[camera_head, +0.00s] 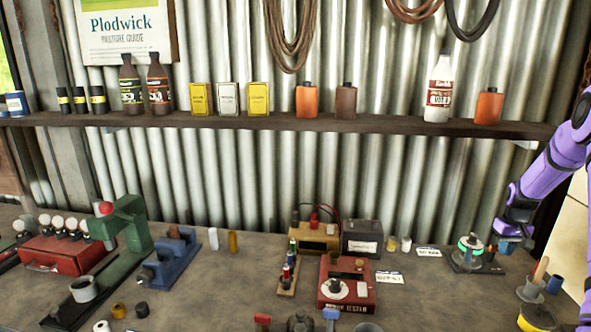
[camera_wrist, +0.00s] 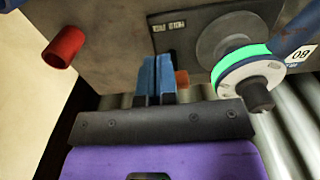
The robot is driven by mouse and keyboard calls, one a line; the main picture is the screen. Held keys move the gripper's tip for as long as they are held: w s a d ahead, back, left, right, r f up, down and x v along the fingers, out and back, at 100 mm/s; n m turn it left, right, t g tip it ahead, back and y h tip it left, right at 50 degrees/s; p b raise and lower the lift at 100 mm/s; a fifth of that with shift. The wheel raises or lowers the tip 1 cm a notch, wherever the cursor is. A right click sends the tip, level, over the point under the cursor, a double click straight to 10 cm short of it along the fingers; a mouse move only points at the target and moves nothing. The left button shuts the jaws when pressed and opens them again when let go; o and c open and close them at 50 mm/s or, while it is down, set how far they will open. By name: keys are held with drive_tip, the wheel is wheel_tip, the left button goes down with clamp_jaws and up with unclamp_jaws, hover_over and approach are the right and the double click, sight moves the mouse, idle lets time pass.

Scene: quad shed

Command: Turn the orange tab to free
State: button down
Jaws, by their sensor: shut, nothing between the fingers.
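The device with the glowing green ring (camera_head: 470,243) stands at the right of the bench in the head view. In the wrist view, its green ring (camera_wrist: 240,62) is right of my gripper, around a grey knob. A small orange piece (camera_wrist: 182,78), which looks like the tab, shows just right of my fingertips and is partly hidden by them. I cannot tell whether they touch. My gripper (camera_wrist: 157,75) has blue fingers pressed together with nothing between them. It also shows in the head view (camera_head: 508,246), beside the device. A small dark label (camera_wrist: 168,27) is too blurred to read.
A red cylinder (camera_wrist: 64,47) shows at the wrist view's upper left. The shelf (camera_head: 380,124) runs above.

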wheel_tip(320, 180, up, 6)
idle(0.5)
drive_tip(key=shift+s, duration=0.1)
